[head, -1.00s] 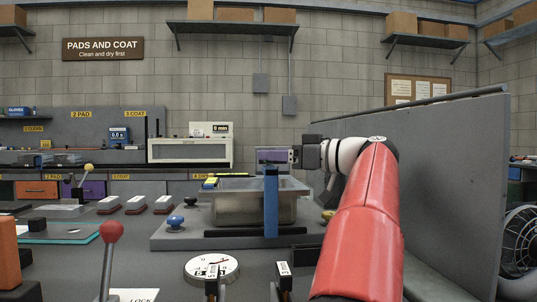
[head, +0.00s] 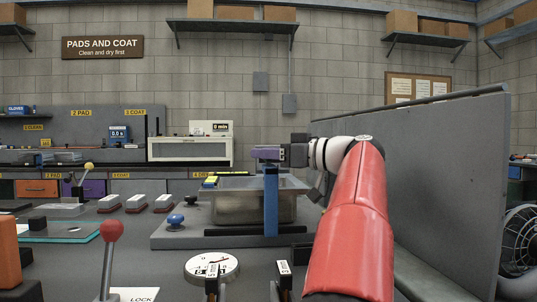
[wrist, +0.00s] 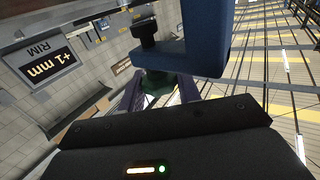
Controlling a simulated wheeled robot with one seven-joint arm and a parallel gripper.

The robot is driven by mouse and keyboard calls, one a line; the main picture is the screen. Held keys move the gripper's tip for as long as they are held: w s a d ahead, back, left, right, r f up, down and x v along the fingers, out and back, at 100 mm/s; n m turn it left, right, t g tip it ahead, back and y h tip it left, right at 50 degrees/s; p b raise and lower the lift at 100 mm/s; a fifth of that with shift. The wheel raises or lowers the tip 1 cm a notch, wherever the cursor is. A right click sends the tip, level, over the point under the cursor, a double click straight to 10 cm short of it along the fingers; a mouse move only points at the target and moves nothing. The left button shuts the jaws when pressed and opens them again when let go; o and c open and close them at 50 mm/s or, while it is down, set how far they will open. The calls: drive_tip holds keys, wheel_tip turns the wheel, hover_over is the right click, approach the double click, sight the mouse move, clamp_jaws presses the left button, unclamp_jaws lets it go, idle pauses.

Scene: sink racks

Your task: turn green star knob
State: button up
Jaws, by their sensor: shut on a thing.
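The green star knob (wrist: 156,82) shows dark green in the wrist view, between my purple fingers and just under a blue clamp part (wrist: 195,52). My gripper (wrist: 158,92) is shut on the knob. In the head view my gripper (head: 266,152) is at the top of the upright blue post (head: 271,205), reaching in from the right. The knob cannot be made out in the head view. A black screw end (wrist: 145,32) shows beside the blue part in the wrist view.
A red-balled lever (head: 112,232) and a round dial (head: 211,267) are nearer. A tall grey panel (head: 440,175) stands right of my arm.

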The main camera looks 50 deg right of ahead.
drive_tip(key=shift+f+h+b, duration=0.15)
drive_tip(key=shift+h+b, duration=0.15)
drive_tip(key=shift+b, duration=0.15)
drive_tip(key=shift+a+f+m+h+b, duration=0.1)
drive_tip(key=shift+m+h+b, duration=0.6)
drive_tip(key=shift+h+b, duration=0.2)
drive_tip(key=m+h+b, duration=0.2)
drive_tip(key=h, duration=0.1)
drive_tip(key=shift+a+t+h+b, duration=0.1)
drive_tip(key=shift+t+h+b, duration=0.2)
drive_tip(key=shift+h+b, duration=0.1)
drive_tip(key=m+h, duration=0.2)
drive_tip(key=h, duration=0.1)
drive_tip(key=m+g+h+b, duration=0.1)
drive_tip(key=shift+r+m+h, duration=0.3)
drive_tip(key=shift+r+m+g+h+p, duration=0.1)
drive_tip(key=shift+m+g+h+p, duration=0.25)
drive_tip(key=shift+m+g+h, duration=0.7)
drive_tip(key=shift+m+h, duration=0.25)
drive_tip(key=shift+h, duration=0.5)
drive_tip(key=o, duration=0.9)
drive_tip(key=shift+o, duration=0.2)
